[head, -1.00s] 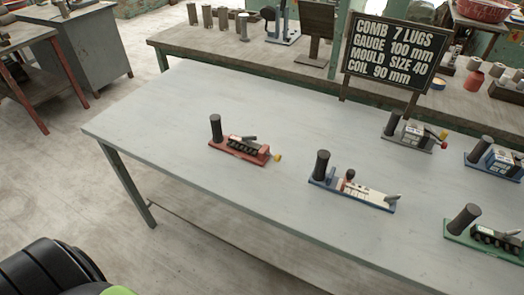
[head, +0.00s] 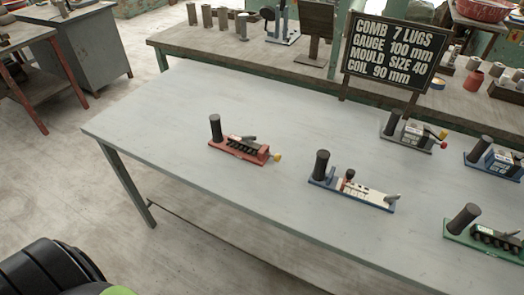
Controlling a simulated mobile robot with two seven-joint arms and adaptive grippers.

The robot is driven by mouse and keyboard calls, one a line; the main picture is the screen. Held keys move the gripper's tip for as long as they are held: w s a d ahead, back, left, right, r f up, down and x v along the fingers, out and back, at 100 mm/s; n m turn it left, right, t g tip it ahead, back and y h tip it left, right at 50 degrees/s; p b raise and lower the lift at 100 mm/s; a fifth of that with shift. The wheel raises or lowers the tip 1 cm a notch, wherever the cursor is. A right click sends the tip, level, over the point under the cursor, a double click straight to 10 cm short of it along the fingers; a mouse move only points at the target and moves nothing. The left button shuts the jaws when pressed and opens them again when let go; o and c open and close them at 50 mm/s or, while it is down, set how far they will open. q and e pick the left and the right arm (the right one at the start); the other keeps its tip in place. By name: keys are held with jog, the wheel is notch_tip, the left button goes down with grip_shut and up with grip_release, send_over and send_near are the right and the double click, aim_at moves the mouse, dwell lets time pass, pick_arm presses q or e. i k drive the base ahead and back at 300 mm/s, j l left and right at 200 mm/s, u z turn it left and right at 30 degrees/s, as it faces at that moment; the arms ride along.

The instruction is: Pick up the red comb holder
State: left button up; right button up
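The red comb holder (head: 256,153) lies on the left part of the grey table. It has a red base, an upright black cylindrical handle at its left end, a dark toothed comb along its middle and a yellow knob at its right end. Nothing touches it. Neither of my grippers shows in the head view. A black rounded part with a bit of green, which I take to be mine, shows at the bottom left corner.
A blue-based holder (head: 346,195) stands right of the red one. A green-based holder (head: 480,238), a grey-based holder (head: 410,138) and another blue one (head: 494,160) stand farther right. A black sign (head: 393,52) stands behind. The grey table (head: 165,118) is clear at its left end.

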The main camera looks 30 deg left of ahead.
aim_at(254, 153)
jog(key=i+j, duration=0.1)
jog(key=j, duration=0.35)
jog(key=i+j, duration=0.1)
jog(key=j, duration=0.8)
jog(key=i+j, duration=0.15)
jog(key=j, duration=0.3)
